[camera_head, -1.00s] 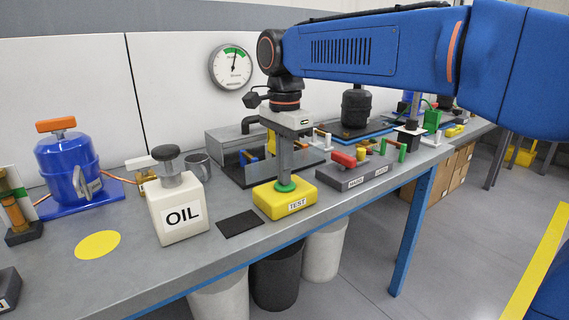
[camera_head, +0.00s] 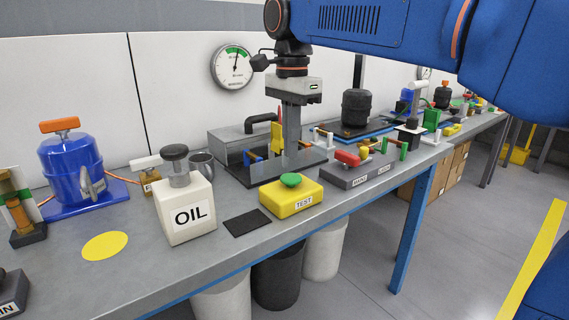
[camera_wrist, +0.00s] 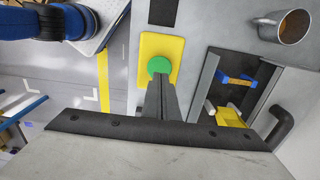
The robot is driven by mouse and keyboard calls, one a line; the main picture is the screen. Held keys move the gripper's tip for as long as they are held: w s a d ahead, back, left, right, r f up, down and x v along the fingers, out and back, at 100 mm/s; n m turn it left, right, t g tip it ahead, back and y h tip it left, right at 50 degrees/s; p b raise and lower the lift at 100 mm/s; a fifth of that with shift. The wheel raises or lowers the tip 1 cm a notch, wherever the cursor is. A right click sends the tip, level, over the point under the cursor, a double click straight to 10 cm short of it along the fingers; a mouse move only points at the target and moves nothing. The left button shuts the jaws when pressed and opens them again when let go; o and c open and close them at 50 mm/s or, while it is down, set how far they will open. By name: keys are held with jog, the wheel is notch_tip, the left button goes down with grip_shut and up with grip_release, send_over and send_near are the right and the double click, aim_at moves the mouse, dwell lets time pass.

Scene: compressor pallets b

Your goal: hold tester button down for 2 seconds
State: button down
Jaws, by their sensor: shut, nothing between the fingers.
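The yellow tester box (camera_head: 303,200) labelled TEST sits on the bench near its front edge. Its green button (camera_head: 290,180) stands up as a full dome on top. My gripper (camera_head: 291,168) is shut with nothing in it and points down, its tips just above the button and apparently clear of it. In the wrist view the green button (camera_wrist: 158,65) shows on the yellow box (camera_wrist: 173,44), just beyond the shut fingertips (camera_wrist: 161,80), which overlap its lower edge.
A white OIL bottle (camera_head: 187,212) and a dark mat (camera_head: 247,222) are left of the tester. A grey switch block (camera_head: 358,173) with a red lever is to its right. A gauge (camera_head: 232,67) hangs on the wall.

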notch_tip(320, 180, up, 8)
jog(key=shift+f, duration=0.15)
dwell(0.4)
